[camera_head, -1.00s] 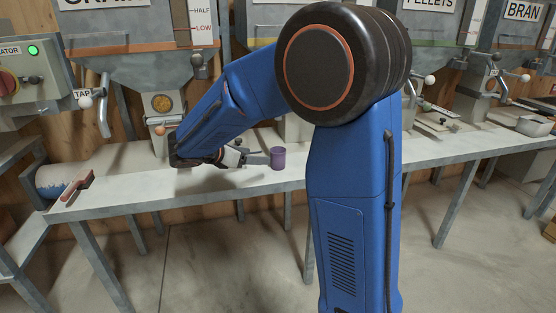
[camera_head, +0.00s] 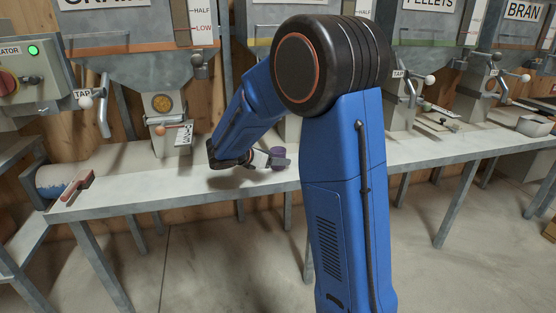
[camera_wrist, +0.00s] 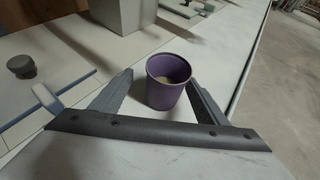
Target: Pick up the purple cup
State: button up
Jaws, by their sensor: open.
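The purple cup (camera_wrist: 167,88) stands upright on the bench in the wrist view, with something pale inside it. My gripper (camera_wrist: 162,90) is open, with one finger on each side of the cup. In the head view the cup (camera_head: 278,152) is partly hidden behind my gripper (camera_head: 281,163), which is low over the bench's front part.
The long pale bench (camera_head: 140,190) runs under several feed hoppers. A red-handled tool (camera_head: 76,188) lies at its left end. In the wrist view a grey block (camera_wrist: 125,14) stands behind the cup.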

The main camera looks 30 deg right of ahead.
jog(key=x, duration=0.5)
jog(key=shift+s+d+r, duration=0.15)
jog(key=shift+s+d, duration=0.1)
jog(key=shift+s, duration=0.05)
jog(key=c, duration=1.2)
jog(key=shift+r, duration=0.1)
